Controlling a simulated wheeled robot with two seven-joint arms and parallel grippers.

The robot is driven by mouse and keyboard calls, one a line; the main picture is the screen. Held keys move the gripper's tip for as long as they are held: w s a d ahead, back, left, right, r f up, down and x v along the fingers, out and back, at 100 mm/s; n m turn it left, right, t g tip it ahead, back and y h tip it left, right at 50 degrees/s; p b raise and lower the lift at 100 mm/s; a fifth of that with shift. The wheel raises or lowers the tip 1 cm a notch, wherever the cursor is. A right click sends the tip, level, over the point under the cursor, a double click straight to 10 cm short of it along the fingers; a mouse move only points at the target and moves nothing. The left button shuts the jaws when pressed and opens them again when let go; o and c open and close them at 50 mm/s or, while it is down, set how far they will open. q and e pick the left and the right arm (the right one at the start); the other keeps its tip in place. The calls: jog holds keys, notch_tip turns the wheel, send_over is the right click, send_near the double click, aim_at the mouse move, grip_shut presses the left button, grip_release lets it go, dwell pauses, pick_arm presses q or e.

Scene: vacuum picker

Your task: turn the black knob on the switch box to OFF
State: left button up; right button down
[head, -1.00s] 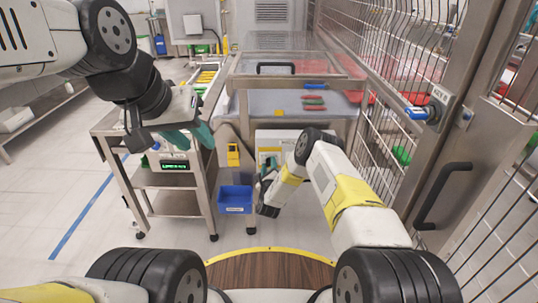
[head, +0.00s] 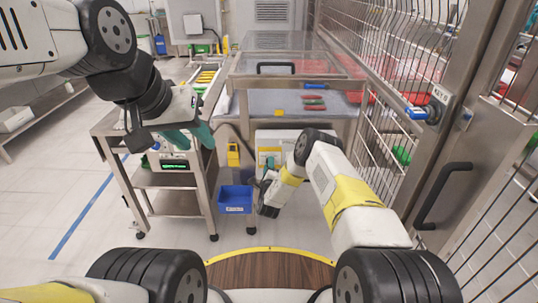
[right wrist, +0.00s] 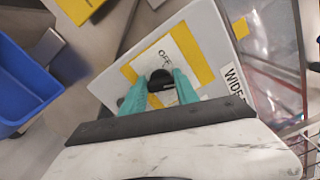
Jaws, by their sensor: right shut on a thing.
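The switch box is a pale box with a yellow and white front. It stands low behind my right arm in the head view (head: 270,142) and fills the middle of the right wrist view (right wrist: 205,50). The black knob (right wrist: 161,76) is on its white plate, just below the letters OFF. My right gripper (right wrist: 161,88) is shut on the knob, with one teal finger on each side; the fingers hide part of it, so its exact pointing direction is unclear. My left gripper (head: 192,137) is over the steel cart, its teal fingers apart and empty.
A blue bin (head: 235,199) hangs left of the switch box, below a yellow device (head: 233,154). The steel cart (head: 165,181) stands at left. A wire fence (head: 385,130) and a door with a black handle (head: 440,195) close off the right side.

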jog(key=shift+f+n, duration=0.2)
jog(key=shift+n, duration=3.1)
jog(key=shift+f+n, duration=0.2)
jog(key=shift+n, duration=3.1)
jog(key=c, duration=0.9)
grip_release()
jog(key=s, duration=0.8)
